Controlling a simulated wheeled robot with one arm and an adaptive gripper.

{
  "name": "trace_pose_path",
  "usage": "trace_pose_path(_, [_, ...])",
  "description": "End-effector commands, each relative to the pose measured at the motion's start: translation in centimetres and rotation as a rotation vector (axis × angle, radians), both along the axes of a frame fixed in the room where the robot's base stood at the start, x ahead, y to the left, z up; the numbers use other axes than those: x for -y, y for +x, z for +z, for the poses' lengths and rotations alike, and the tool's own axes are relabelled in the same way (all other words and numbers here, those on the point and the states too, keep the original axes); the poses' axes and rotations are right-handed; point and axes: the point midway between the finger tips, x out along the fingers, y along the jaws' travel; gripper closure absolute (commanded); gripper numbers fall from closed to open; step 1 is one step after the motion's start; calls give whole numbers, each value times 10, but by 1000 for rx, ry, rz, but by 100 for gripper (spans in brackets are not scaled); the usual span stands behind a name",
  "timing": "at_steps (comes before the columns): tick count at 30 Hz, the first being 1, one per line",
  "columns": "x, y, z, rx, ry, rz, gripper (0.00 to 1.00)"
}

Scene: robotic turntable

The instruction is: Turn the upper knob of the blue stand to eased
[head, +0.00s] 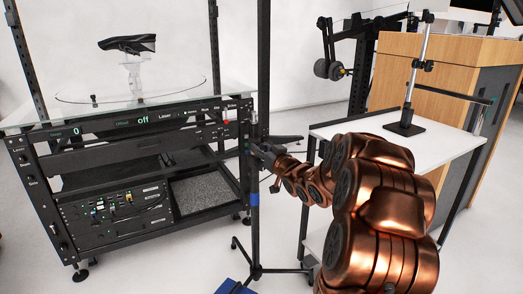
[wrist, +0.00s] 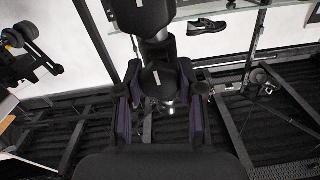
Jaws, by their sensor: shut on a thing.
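A tall dark stand with a blue band (head: 254,199) rises in front of the black rack in the head view. My gripper (head: 262,152) is at this stand's pole, at about the height of the rack's front panels. In the wrist view, my gripper (wrist: 160,112) has one finger on each side of a dark part with a pale line, which I take for the upper knob (wrist: 160,78). The gripper is shut on it. In the head view the knob is hidden by the gripper and too small to make out. Which setting it points to cannot be read.
A black rack (head: 110,160) with a glass turntable (head: 130,88) and a dark shoe (head: 128,44) stands left of the pole. A white table (head: 400,150) with a small post stand is at right. A blue object (head: 235,287) lies low by the stand's feet.

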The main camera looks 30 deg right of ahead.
Motion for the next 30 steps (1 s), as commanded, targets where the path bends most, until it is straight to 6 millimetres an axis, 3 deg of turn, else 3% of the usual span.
trace_pose_path(30, [-1,0,-1,-56,-899,0,97])
